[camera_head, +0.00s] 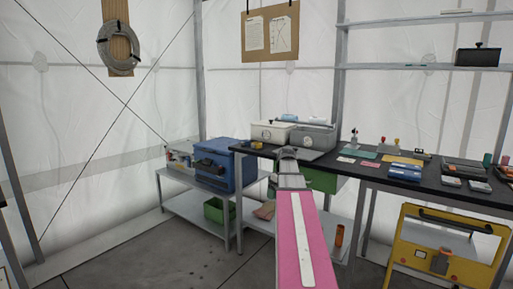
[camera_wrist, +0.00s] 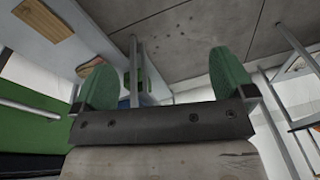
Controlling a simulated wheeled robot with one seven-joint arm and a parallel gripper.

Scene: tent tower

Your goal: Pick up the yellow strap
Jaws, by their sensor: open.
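A small orange-yellow item (camera_head: 257,145) sits at the left end of the black-topped table, by the front of a pale box. A flat yellow piece (camera_head: 402,160) lies on the same table further right. Both are too small to tell which is the yellow strap. My gripper (camera_head: 287,153) is at the table's front edge in the head view, at the end of my pink arm, right of the orange-yellow item. In the wrist view my gripper (camera_wrist: 165,85) has its two green fingers apart with nothing between them. No yellow strap shows there.
The black table (camera_head: 345,175) carries a pale box (camera_head: 270,132), a grey box (camera_head: 312,137) and several small items. A blue case (camera_head: 212,165) stands on the lower bench at left. A green bin (camera_head: 216,211) is on its shelf. A yellow-framed case (camera_head: 445,250) stands at right.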

